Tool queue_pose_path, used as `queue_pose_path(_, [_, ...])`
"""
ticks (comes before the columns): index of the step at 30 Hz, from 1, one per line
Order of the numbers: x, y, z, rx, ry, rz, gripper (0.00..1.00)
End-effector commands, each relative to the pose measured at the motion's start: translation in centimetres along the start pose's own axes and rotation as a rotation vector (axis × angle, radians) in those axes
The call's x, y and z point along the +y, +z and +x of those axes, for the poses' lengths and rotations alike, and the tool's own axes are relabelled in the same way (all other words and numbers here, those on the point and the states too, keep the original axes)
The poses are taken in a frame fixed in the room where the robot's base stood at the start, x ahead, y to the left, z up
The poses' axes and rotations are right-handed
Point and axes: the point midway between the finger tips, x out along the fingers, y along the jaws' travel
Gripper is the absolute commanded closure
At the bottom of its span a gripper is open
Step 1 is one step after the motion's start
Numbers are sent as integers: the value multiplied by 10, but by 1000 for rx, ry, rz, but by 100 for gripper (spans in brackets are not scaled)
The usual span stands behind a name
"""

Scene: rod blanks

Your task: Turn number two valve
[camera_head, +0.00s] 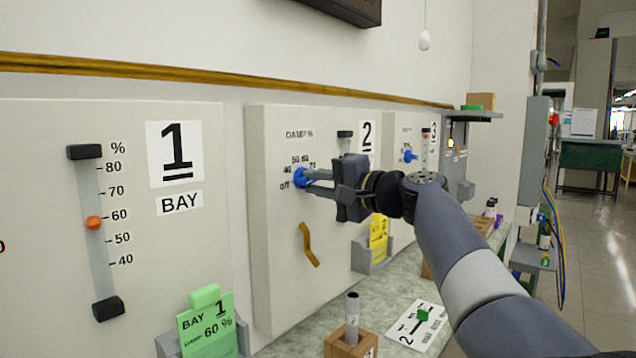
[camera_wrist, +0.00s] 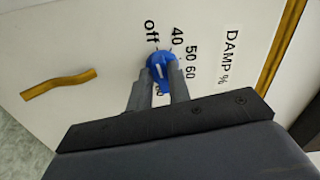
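The number two valve is a blue knob (camera_head: 300,178) on the white panel (camera_head: 284,262) marked 2. Its printed dial runs from "off" through 40, 50 and 60 under "DAMP %". My gripper (camera_head: 309,180) reaches it from the right, with one finger on each side. In the wrist view the blue knob (camera_wrist: 160,68) sits between the fingertips of my gripper (camera_wrist: 161,76), which appear to touch it. A short white mark shows on the knob's face; the number it points to is not clear. Part of the dial is hidden behind the fingers.
A curved brass handle (camera_head: 309,245) is on the panel below the knob. A yellow card (camera_head: 378,238) stands in a grey holder. A green bay 1 card (camera_head: 207,325), a rod in a wooden block (camera_head: 345,343) and a marked card (camera_head: 416,325) are nearby on the counter.

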Motion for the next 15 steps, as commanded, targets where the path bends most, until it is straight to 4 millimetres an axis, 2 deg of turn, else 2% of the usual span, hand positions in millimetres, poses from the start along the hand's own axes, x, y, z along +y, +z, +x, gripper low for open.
queue_pose_path(1, [0, 0, 0, 0, 0, 1, 78])
queue_pose_path(6, [-1, 0, 0, 1, -2, 1, 65])
queue_pose_path(15, [-1, 0, -6, 3, -3, 1, 65])
